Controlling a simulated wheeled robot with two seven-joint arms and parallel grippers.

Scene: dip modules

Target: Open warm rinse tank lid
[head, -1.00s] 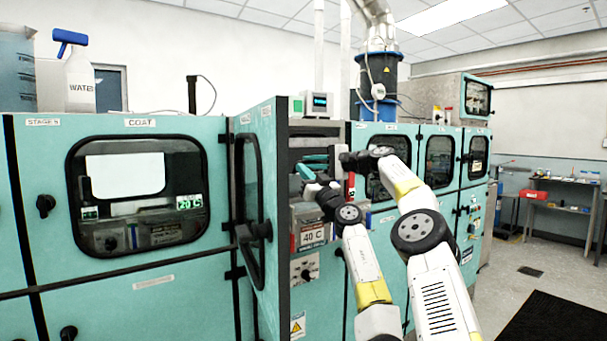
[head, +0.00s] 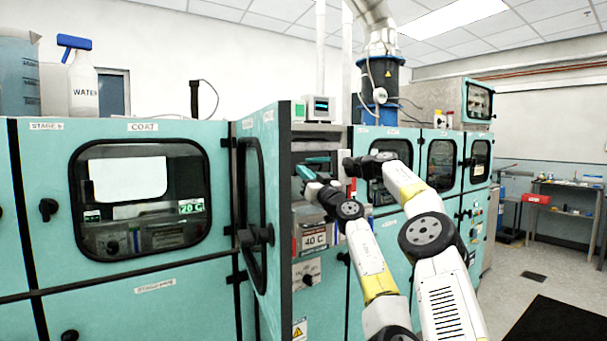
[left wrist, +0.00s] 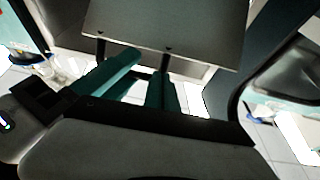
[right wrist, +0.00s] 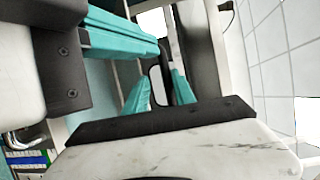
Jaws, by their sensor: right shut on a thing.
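The warm rinse tank appears to be the bay with the 40 C label (head: 314,238), behind an open teal door (head: 262,165). My left gripper (head: 311,167) is at the bay's opening; its teal fingers stand apart. In the left wrist view a grey metal plate (left wrist: 165,28), perhaps the lid, lies just beyond the left fingertips (left wrist: 150,62), with nothing clearly between them. In the right wrist view my right gripper (right wrist: 158,92) is shut on a dark looped handle (right wrist: 157,74). In the head view the right fingers are hidden; I cannot tell how far the lid is raised.
The COAT cabinet (head: 145,256) with its window stands left. A spray bottle (head: 83,85) sits on top. The left fingers show close to my right gripper in the right wrist view.

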